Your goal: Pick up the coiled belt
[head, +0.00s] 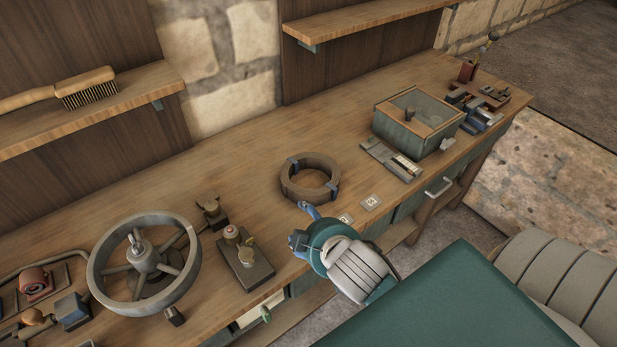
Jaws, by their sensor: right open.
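The coiled belt (296,188) is a brown ring lying flat on the wooden workbench, with blue-grey clips around it. My right gripper (300,223) is just in front of the coil, at the bench's front edge. Its blue fingers are open and apart from the belt, with nothing seen between them. My left gripper is not in view.
A large spoked wheel (103,271) and a small block with knobs (245,263) stand to the left on the workbench (235,165). A green glass-topped box (395,128) stands to the right. Shelves overhang the back. Bare wood lies behind the coil.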

